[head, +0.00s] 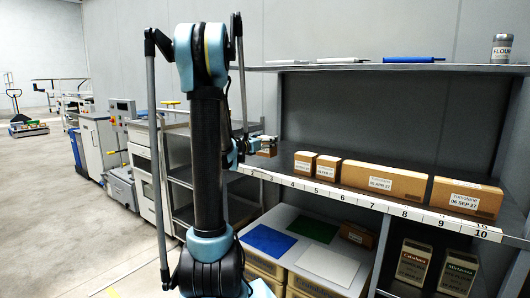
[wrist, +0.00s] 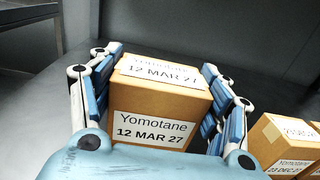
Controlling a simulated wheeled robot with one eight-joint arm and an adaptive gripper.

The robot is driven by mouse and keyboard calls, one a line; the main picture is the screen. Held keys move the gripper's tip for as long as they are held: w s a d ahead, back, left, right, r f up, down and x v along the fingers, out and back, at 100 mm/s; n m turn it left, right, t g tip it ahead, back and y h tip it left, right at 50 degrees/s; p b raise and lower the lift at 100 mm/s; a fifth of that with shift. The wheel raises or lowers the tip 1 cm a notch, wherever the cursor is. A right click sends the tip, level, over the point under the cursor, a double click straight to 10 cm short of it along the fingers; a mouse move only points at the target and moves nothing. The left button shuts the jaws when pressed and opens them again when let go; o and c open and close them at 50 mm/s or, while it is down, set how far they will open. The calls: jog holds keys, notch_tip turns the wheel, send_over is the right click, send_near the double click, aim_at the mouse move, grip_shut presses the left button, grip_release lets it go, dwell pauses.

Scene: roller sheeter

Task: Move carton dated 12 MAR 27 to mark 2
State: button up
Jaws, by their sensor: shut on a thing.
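The carton labelled Yomotane 12 MAR 27 (wrist: 160,98) is upright between the two fingers of my gripper (wrist: 162,85) in the wrist view. The fingers press on its left and right sides. In the head view my gripper (head: 250,146) is at the left end of the shelf with the small brown carton (head: 267,149) in it. Whether the carton touches the shelf I cannot tell. The numbered strip (head: 370,202) runs along the shelf's front edge; 4 to 10 can be read.
Two small cartons (head: 305,164) (head: 328,168) stand right of my gripper, then a long 06 APR 27 carton (head: 384,181) and a 06 SEP 27 carton (head: 467,199). The nearest neighbour also shows in the wrist view (wrist: 284,145). An upper shelf (head: 390,67) hangs above.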

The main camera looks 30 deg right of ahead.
aim_at(263, 150)
jog(key=shift+f, duration=2.15)
jog(key=o, duration=1.2)
jog(key=shift+o, duration=0.2)
jog(key=v, duration=1.2)
